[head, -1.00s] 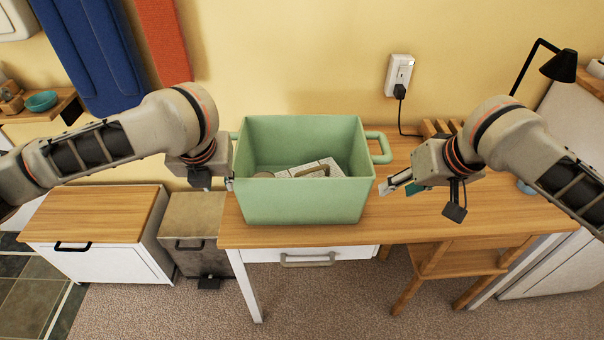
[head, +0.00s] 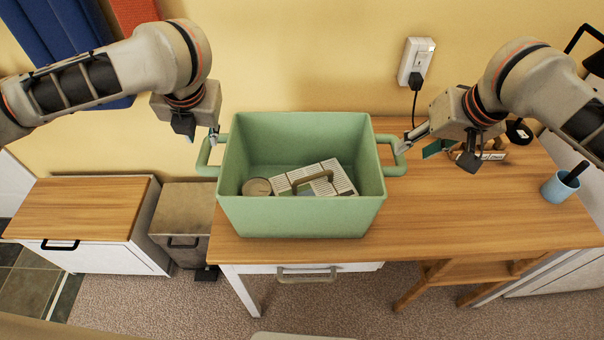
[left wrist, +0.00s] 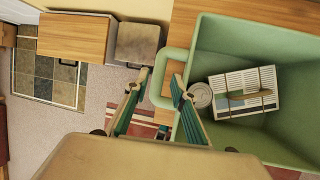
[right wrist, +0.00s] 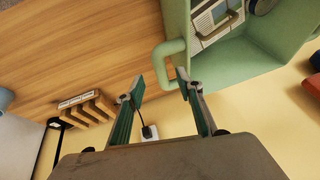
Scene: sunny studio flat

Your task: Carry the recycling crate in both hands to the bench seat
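The green recycling crate (head: 300,215) stands upright on the wooden desk, with a loop handle on each side. A striped grey-white boxy item with a handle (head: 318,180) and a round tin (head: 257,187) lie inside it. My left gripper (head: 214,136) is at the left handle (head: 205,157); in the left wrist view its fingers (left wrist: 158,78) are apart, with the handle (left wrist: 168,68) close to them. My right gripper (head: 406,140) is at the right handle (head: 398,160); in the right wrist view its fingers (right wrist: 161,84) are apart near the handle (right wrist: 165,58). I cannot identify the bench seat.
A wood-topped white cabinet (head: 75,208) and a pedal bin (head: 183,225) stand left. A plugged-in wall socket (head: 416,62) is behind.

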